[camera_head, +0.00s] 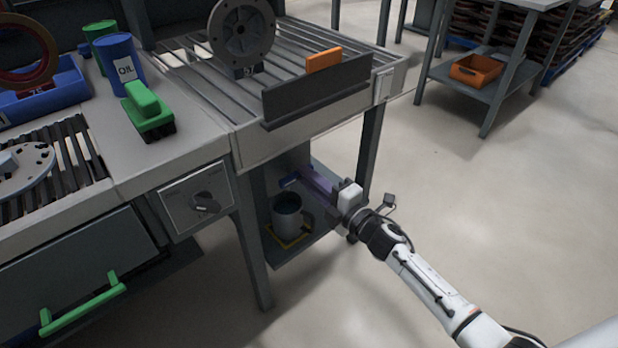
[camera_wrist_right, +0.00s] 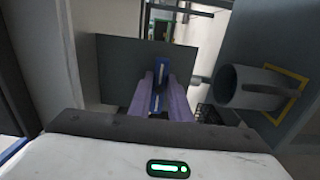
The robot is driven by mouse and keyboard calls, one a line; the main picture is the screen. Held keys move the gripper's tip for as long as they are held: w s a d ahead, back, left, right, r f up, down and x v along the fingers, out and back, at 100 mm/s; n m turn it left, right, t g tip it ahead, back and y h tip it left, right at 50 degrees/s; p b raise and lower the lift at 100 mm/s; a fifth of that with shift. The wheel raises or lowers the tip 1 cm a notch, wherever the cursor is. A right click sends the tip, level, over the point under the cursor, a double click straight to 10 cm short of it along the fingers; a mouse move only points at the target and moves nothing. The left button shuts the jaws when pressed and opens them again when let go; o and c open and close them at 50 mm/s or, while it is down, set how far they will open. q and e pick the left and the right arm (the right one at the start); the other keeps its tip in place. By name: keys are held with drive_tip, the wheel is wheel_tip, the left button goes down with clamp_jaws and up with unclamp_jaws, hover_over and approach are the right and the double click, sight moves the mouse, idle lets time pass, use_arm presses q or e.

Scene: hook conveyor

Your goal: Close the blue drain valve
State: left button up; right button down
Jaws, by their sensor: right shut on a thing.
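The blue drain valve handle (camera_head: 289,181) shows under the conveyor table, above the lower shelf. In the right wrist view the blue handle (camera_wrist_right: 158,86) is a narrow bar lying lengthwise between my purple fingers. My right gripper (camera_head: 308,181) reaches in under the table from the right and is shut on the handle; it also shows in the right wrist view (camera_wrist_right: 160,90). The valve body and pipe are mostly hidden by the gripper and the table. My left gripper is not in view.
A grey bucket (camera_head: 287,213) stands on the lower shelf inside a yellow square marking; the bucket is close beside the gripper in the right wrist view (camera_wrist_right: 247,88). Table legs (camera_head: 371,150) flank the arm's reach. The floor (camera_head: 490,220) to the right is clear.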

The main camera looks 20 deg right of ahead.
drive_tip(key=c, duration=1.6)
unclamp_jaws()
drive_tip(key=shift+c, duration=0.2)
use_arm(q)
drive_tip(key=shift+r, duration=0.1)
